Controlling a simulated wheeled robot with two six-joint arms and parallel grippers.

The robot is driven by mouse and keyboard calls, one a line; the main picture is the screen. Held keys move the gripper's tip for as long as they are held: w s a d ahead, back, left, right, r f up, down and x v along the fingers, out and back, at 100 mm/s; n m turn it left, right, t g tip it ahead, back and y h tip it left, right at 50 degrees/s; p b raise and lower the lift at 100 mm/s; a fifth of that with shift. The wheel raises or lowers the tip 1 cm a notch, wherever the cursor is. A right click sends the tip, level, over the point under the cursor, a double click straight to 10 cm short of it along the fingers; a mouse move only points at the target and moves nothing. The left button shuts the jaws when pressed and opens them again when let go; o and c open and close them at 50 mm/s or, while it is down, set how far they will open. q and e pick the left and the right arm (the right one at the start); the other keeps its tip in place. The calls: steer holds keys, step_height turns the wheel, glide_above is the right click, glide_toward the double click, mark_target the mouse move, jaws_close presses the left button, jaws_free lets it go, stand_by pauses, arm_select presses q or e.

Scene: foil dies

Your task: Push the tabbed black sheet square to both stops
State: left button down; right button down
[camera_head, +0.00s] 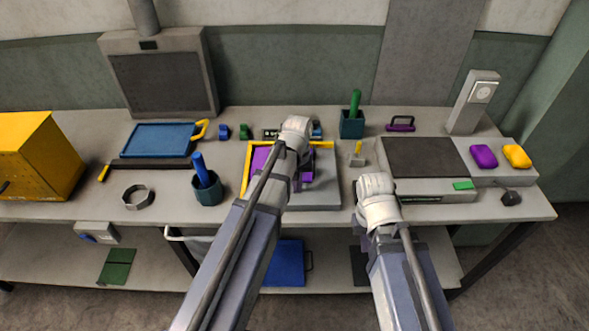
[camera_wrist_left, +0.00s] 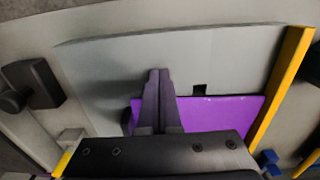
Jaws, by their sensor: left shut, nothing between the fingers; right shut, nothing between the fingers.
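A purple sheet (camera_head: 262,160) lies on the grey plate (camera_head: 325,196), inside the corner of a left yellow stop (camera_head: 246,170) and a back yellow stop (camera_head: 322,145). I see no black sheet on the plate. In the left wrist view the purple sheet (camera_wrist_left: 225,112) lies close to a yellow stop (camera_wrist_left: 283,85); I cannot tell if they touch. My left gripper (camera_wrist_left: 160,75) is shut and empty over the plate. My right gripper (camera_head: 374,196) is beside the plate's right edge, its fingers mostly hidden.
A grey unit with a dark top (camera_head: 425,157) is at the right. A blue tray (camera_head: 158,138) lies at the left. Bare table shows around the metal ring (camera_head: 137,197).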

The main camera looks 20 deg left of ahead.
arm_select(q)
steer(key=shift+w, duration=0.3)
steer(key=shift+w+a, duration=0.3)
steer(key=shift+w, duration=0.5)
steer(key=shift+w+a, duration=0.25)
steer(key=shift+w, duration=0.55)
steer(key=shift+s, duration=0.2)
steer(key=shift+s+d, duration=0.2)
steer(key=shift+s, duration=0.3)
step_height(320, 180, up, 8)
steer(key=p, duration=0.8)
